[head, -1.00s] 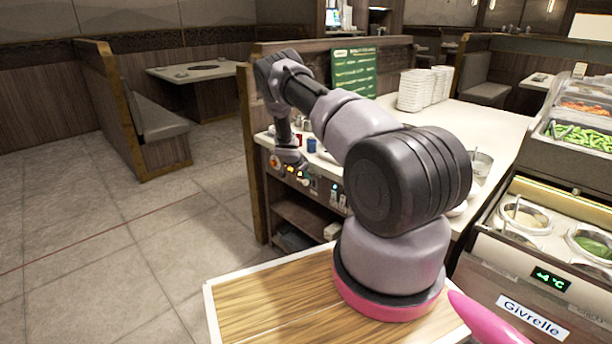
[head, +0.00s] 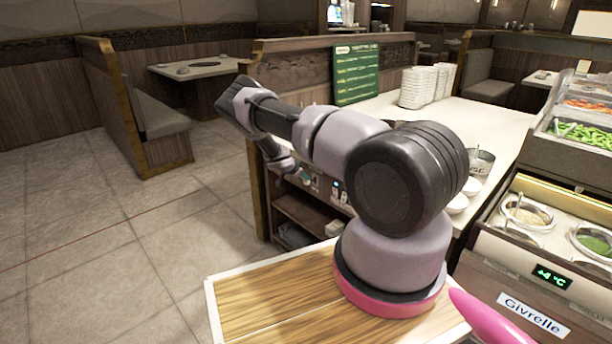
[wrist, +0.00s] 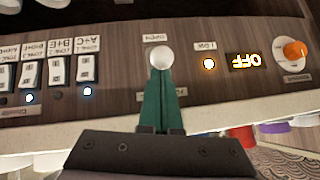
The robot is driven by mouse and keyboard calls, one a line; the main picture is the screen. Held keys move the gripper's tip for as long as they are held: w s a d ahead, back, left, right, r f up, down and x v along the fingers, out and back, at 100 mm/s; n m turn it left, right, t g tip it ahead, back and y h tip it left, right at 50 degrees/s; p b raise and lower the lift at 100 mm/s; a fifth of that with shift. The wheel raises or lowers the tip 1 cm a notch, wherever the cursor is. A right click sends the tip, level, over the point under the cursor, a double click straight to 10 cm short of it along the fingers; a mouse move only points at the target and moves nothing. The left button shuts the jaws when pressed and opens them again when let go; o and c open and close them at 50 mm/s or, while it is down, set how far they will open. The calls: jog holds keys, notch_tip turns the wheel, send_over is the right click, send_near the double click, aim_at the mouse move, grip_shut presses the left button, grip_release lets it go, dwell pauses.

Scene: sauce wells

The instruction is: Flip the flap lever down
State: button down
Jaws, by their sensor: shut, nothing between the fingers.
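The flap lever shows in the wrist view as a round white knob (wrist: 160,56) on the wood-grain control panel, which appears upside down. A label reading OPEN is just above the knob in the picture, and a second label is partly covered by my fingers. My gripper (wrist: 161,76) has dark green fingers, shut together and empty. Their tips reach the lower edge of the knob in the picture; I cannot tell whether they touch it. The lever's stem is hidden. In the head view my arm reaches to the counter's left end and hides the lever.
On the panel in the wrist view, rocker switches (wrist: 57,70) with blue lights are at left. An amber light, an OFF display (wrist: 246,60) and an orange knob (wrist: 295,49) are at right. The counter (head: 500,120) carries stacked white dishes (head: 425,86). Open floor lies left.

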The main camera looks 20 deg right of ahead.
notch_tip(320, 180, down, 6)
jog(key=a, duration=0.1)
jog(key=shift+s+a+h, duration=0.25)
jog(key=shift+s+h, duration=0.05)
jog(key=shift+h, duration=0.1)
jog(key=shift+f, duration=0.15)
dwell(0.6)
